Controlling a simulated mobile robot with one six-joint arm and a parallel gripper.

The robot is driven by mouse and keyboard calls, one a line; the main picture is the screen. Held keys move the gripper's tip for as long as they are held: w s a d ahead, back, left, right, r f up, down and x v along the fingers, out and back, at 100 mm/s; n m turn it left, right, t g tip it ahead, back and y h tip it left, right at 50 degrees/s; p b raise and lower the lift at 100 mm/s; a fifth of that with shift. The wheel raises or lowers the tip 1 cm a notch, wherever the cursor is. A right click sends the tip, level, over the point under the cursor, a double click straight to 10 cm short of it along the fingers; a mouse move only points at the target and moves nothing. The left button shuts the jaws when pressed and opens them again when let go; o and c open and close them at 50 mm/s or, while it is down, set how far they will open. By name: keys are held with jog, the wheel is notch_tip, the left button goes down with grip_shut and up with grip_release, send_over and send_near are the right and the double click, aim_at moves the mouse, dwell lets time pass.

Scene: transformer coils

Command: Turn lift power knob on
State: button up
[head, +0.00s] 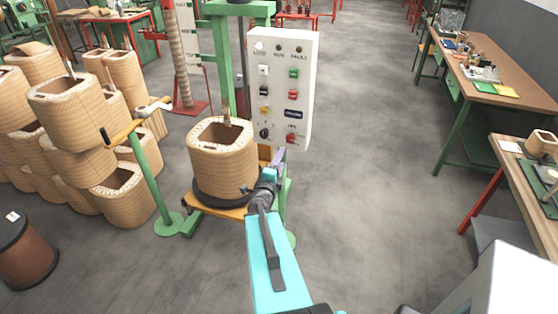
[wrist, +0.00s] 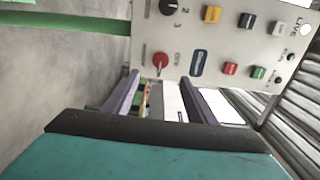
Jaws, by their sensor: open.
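The white control panel (head: 287,80) stands upright on a green frame and carries knobs, buttons and lamps. A red rotary knob (head: 291,138) sits at its lower right, and a black rotary knob (head: 264,133) at its lower left. The labels are too small to read, so I cannot tell which is the lift power knob. In the wrist view the red knob (wrist: 160,61) lies just beyond and between my purple fingertips, and the black knob (wrist: 168,7) is at the top edge. My gripper (head: 279,157) is open and empty, just below the red knob; contact cannot be told.
A wound coil (head: 222,158) stands on the lift platform left of my arm. Several stacked coils (head: 65,110) fill the left side. A workbench (head: 500,75) stands at the right. The floor between the panel and the workbench is clear.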

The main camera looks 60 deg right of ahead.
jog(key=shift+s+a+p, duration=0.2)
jog(key=shift+a+p, duration=0.5)
jog(key=shift+p, duration=0.3)
